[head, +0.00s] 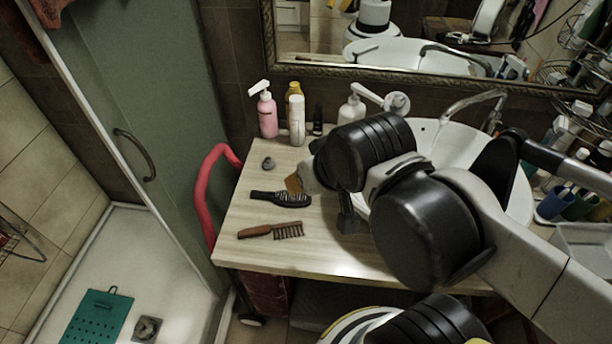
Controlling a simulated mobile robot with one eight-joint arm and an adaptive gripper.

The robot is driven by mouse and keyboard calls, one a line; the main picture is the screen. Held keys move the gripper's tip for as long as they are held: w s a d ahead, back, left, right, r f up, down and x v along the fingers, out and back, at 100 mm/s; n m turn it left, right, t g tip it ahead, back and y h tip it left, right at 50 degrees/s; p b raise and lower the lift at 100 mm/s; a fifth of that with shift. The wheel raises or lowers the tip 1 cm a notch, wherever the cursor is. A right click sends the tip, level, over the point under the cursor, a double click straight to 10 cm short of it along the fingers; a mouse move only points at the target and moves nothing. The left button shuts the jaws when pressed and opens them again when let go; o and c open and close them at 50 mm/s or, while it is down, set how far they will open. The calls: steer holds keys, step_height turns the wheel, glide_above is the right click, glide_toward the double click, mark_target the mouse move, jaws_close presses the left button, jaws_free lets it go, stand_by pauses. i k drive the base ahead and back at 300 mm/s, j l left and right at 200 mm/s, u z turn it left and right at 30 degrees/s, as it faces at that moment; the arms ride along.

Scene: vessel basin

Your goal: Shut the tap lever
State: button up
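The chrome tap (474,101) stands at the back right of the white basin (514,205), its curved spout reaching left over the bowl. Its lever is too small and mixed with the tap body to tell which way it stands. My arm's large black and white joints cover the front and left of the basin. I cannot make out my gripper's fingers; no contact with the tap shows.
A pink pump bottle (267,113), a white bottle (297,119) and a white pump bottle (351,109) stand along the wall. A black brush (280,198) and a brown comb (271,231) lie on the wooden counter (240,256). Cups (553,204) crowd the right side.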

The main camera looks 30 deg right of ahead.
mark_target(492, 122)
steer(key=z, duration=2)
